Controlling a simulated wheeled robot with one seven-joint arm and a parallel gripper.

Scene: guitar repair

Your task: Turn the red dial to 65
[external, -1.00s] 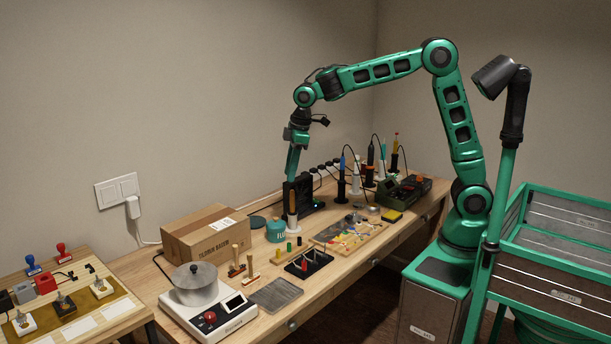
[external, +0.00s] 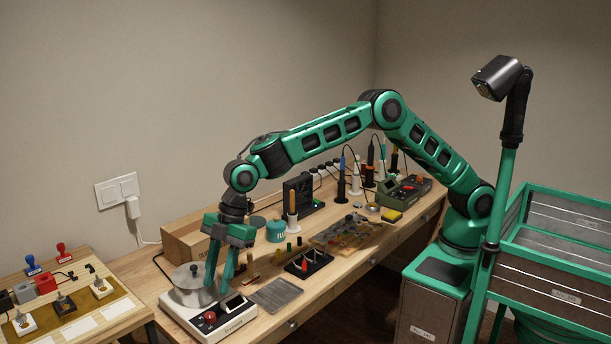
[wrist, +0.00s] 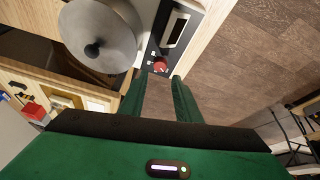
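The red dial (external: 210,317) is a small round knob on the front panel of a white hotplate unit (external: 238,322) at the front left of the bench. In the wrist view the red dial (wrist: 160,66) lies just beyond and between my fingertips, on a dark panel beside a display strip (wrist: 175,30). My gripper (external: 218,288) is open, pointing down above the unit's front, near the pot. The wrist view also shows my gripper (wrist: 154,82) with its fingers apart and nothing between them. I cannot read the dial's setting.
A lidded metal pot (external: 192,292) stands on the unit, close beside my fingers. A grey mesh mat (external: 275,294), a dark tray (external: 308,265) and a cardboard box (external: 183,246) are nearby. Left is another table (external: 98,335) with switches and stamps.

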